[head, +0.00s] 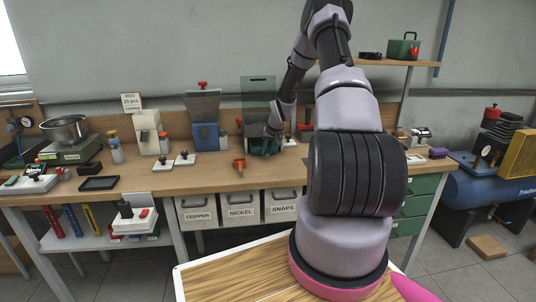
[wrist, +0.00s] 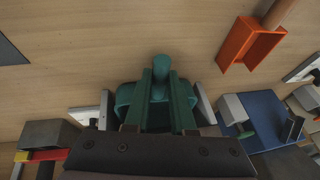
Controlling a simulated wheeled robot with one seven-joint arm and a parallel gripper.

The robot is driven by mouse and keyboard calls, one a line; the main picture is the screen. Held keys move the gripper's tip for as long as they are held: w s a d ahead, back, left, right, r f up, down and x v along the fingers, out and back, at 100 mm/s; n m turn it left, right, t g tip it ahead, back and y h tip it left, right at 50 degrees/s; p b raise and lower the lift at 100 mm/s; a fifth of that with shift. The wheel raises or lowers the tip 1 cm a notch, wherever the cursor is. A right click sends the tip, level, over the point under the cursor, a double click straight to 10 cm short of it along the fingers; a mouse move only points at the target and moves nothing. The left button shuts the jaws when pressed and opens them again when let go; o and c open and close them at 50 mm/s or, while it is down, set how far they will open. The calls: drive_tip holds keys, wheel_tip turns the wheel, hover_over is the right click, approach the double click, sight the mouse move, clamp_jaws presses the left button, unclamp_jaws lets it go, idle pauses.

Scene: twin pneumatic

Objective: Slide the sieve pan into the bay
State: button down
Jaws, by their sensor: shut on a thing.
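A dark green piece with a rounded handle, which looks like the sieve pan, lies at the back middle of the bench in the head view (head: 262,149). In the wrist view its green handle (wrist: 160,66) stands up at the centre. My gripper (wrist: 160,100) is shut on this handle; it shows small and dark in the head view (head: 274,133). The pan's body is largely hidden behind my gripper. The bay's opening cannot be made out, so I cannot tell how far the pan is inside it. A clear upright panel (head: 258,88) stands behind.
An orange scoop-like piece (head: 239,164) lies just in front, also in the wrist view (wrist: 247,45). A blue machine (head: 205,132) stands to the left. Labelled bins (head: 240,211) hang below. Bare bench lies around the scoop.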

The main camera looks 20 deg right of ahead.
drive_tip(key=shift+w+d, duration=0.3)
drive_tip(key=shift+w, duration=0.7)
drive_tip(key=shift+w+d, duration=0.25)
drive_tip(key=shift+w, duration=0.7)
drive_tip(key=shift+f, duration=0.2)
drive_tip(key=c, duration=0.7)
unclamp_jaws()
drive_tip(key=v, duration=1.1)
